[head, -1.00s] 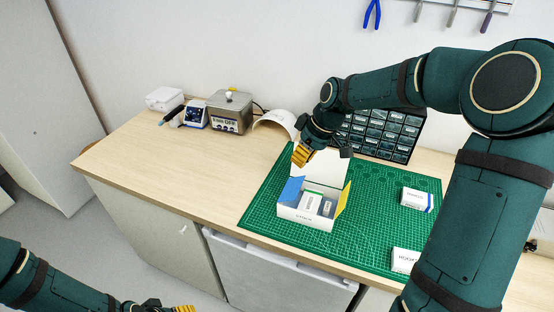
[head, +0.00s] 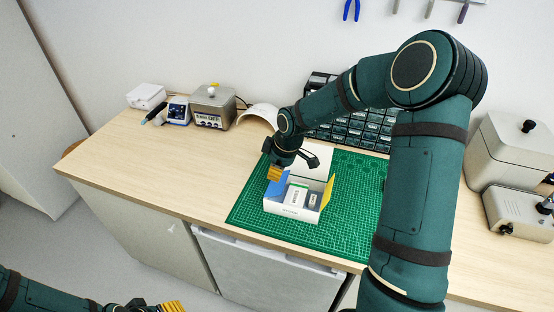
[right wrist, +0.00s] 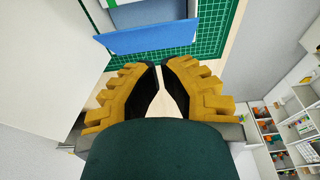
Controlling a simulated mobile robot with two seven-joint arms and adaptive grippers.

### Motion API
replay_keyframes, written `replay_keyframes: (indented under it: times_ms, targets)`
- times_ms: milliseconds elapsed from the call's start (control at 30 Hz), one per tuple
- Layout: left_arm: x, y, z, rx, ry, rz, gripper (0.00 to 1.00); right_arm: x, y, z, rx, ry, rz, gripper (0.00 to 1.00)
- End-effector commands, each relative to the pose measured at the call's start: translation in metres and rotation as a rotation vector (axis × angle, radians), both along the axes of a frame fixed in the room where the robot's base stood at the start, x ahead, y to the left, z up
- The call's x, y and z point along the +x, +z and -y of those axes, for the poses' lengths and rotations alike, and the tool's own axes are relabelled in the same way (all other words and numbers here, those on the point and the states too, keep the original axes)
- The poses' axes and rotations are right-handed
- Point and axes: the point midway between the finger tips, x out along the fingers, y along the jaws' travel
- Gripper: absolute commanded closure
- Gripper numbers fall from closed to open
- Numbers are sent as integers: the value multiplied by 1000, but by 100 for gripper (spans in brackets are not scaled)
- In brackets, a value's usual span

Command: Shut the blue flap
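The white box (head: 290,210) stands open on the green cutting mat, its white lid (head: 318,158) raised at the back. The blue flap (head: 280,188) stands up at the box's left side, unfolded. It also shows in the right wrist view (right wrist: 150,38) as a broad blue panel beyond the fingertips. My right gripper (head: 274,173) is just above and left of the blue flap, partly covering it. Its yellow fingers (right wrist: 162,64) are together at the tips and empty; I cannot tell if they touch the flap. My left gripper (head: 172,306) is at the bottom edge, partly cut off, away from the bench.
A yellow flap (head: 328,191) stands at the box's right side. A white packet (head: 296,194) lies inside the box. A drawer rack (head: 350,128) stands behind the mat (head: 245,208). The wooden bench left of the mat (head: 170,170) is clear. Grey machines (head: 520,150) stand at right.

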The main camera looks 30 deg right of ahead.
Motion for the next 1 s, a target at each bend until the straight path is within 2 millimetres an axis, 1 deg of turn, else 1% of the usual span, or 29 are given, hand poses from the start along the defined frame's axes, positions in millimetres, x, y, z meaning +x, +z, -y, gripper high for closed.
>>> replay_keyframes:
  times_ms: [100, 267, 700, 1000]
  targets:
    - [0, 1, 0, 0, 0, 0, 48, -6, -12, 6, 1, -2, -1, 100]
    - [0, 1, 0, 0, 0, 0, 48, -10, -20, 9, 0, -2, 0, 100]
    - [0, 1, 0, 0, 0, 0, 48, -10, -22, 10, 2, -1, 3, 100]
    - [0, 3, 0, -1, 0, 0, 48, -13, -24, 12, 36, -2, 40, 100]
